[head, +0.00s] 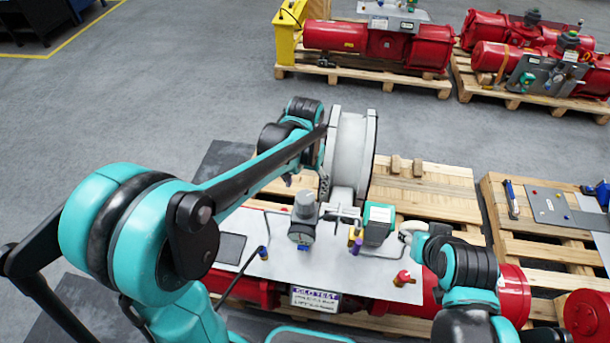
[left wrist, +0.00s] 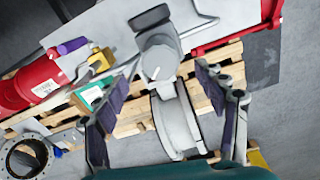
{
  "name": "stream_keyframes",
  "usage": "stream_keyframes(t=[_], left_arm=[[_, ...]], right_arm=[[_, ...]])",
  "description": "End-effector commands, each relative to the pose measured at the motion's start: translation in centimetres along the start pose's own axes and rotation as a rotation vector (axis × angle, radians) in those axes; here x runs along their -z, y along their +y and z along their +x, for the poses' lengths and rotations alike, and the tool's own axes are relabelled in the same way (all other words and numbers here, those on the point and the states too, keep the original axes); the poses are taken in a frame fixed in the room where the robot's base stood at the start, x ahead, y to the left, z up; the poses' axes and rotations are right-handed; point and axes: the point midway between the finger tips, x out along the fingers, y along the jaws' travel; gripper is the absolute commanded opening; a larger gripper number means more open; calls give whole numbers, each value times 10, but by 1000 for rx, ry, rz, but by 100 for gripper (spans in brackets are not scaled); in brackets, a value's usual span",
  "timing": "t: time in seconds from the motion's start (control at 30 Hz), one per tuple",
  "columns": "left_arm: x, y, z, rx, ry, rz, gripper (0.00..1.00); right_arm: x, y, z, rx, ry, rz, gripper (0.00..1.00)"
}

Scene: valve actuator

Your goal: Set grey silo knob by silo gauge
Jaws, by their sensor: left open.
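The grey silo knob (head: 305,205) stands upright on the pale panel (head: 340,268). In the left wrist view the knob (left wrist: 158,62) shows a pale mark on its top. My left gripper (head: 307,181) is open and empty, above and behind the knob. In the left wrist view its fingers (left wrist: 162,76) lie on either side of the knob's near end, apart from it. My right gripper (head: 411,230) is partly hidden by its arm.
A large grey wheel-shaped housing (head: 350,150) stands behind the knob. A SILO TEST label (head: 315,299) hangs in front. Wooden pallets (head: 430,185) lie behind.

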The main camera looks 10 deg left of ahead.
Motion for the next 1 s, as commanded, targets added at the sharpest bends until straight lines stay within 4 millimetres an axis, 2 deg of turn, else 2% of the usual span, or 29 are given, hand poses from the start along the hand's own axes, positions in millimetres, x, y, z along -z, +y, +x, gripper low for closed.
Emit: stream_keyframes(t=[0.1,0.3,0.87,1.0], left_arm=[[0,0,-24,0,0,0,71],[0,0,-44,0,0,0,71],[0,0,-47,0,0,0,71],[-8,-3,-42,0,23,-8,71]], right_arm=[[0,0,0,0,0,0,40],[0,0,0,0,0,0,40],[0,0,0,0,0,0,40],[-5,0,8,0,0,0,40]])
